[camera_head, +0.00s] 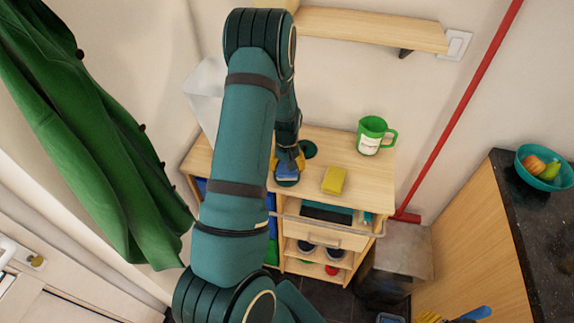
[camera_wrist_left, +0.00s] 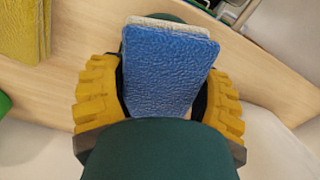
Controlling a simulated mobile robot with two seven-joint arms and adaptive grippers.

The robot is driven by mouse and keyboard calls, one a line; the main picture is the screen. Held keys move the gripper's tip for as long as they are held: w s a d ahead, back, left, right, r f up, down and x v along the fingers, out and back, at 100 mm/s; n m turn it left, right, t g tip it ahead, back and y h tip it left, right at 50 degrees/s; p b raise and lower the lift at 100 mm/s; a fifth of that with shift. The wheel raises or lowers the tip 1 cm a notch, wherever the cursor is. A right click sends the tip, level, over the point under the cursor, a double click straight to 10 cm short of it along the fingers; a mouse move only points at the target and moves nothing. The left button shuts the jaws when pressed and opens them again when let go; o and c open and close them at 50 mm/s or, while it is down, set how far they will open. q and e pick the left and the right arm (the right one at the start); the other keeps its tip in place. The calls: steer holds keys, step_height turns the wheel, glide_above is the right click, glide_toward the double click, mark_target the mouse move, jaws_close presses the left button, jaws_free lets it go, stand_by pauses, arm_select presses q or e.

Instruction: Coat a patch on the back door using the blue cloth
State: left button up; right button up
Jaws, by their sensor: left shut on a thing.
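The blue cloth (camera_head: 287,171) is a thick folded pad over the wooden cart, near its left-middle. My left gripper (camera_head: 288,161) is shut on it, with a yellow finger on each side. In the left wrist view the cloth (camera_wrist_left: 168,68) shows between the ribbed yellow fingers (camera_wrist_left: 160,100), with a pale layer at its far edge. A dark green round shape lies just behind it; whether they touch I cannot tell. A white door (camera_head: 75,305) with a handle shows at the lower left, mostly cut off.
A yellow sponge (camera_head: 334,180) and a green mug (camera_head: 374,135) stand on the cart (camera_head: 340,143). A green coat (camera_head: 85,135) hangs at the left, above the door. A red pole (camera_head: 455,115) leans at the right. A fruit bowl (camera_head: 545,168) sits on the dark counter.

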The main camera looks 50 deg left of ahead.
arm_select(q)
steer(key=shift+r+p, duration=1.55)
steer(key=shift+r, duration=0.9)
steer(key=shift+r+p, duration=0.45)
steer(key=shift+r, duration=0.55)
